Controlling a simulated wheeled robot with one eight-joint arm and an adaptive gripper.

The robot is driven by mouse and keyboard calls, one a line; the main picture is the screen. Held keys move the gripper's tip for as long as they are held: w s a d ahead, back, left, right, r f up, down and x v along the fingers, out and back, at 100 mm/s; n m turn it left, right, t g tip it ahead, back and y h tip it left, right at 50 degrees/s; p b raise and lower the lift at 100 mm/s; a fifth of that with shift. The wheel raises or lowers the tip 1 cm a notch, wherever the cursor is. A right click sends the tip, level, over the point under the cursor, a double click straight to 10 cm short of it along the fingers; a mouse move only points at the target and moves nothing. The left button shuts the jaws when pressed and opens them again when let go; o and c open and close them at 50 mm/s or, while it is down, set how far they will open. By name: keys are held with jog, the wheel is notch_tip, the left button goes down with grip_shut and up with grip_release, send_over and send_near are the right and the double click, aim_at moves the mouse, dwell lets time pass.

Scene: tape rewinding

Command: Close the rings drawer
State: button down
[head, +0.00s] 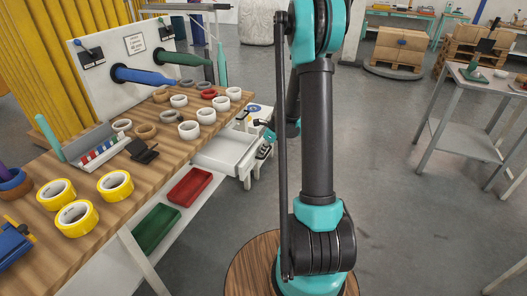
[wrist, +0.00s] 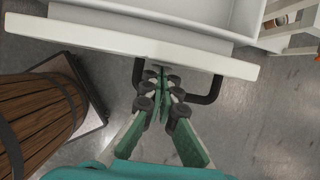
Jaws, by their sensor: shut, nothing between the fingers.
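The white drawer (head: 225,154) under the workbench is pulled open, and its inside looks empty in the head view. In the wrist view its white front panel (wrist: 105,38) crosses the top, with the drawer's interior (wrist: 215,12) beyond it. A dark bar handle (wrist: 213,88) sticks out from the front. My gripper (wrist: 162,75) is shut and empty, with its fingertips close to the front panel, within the handle's span. I cannot tell whether the fingertips touch the panel or the handle. My arm hides part of the area right of the drawer in the head view.
The wooden workbench (head: 160,140) carries several white, red and brown rings and yellow tape rolls (head: 76,217). Red (head: 190,186) and green (head: 156,229) bins sit below it. A wooden barrel (wrist: 40,115) stands left of my gripper. Grey floor is open to the right.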

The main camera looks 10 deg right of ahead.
send_over(221, 149)
jog(key=d, duration=0.2)
jog(key=shift+s+a, duration=0.15)
jog(key=shift+s, duration=0.3)
jog(key=shift+r, duration=0.1)
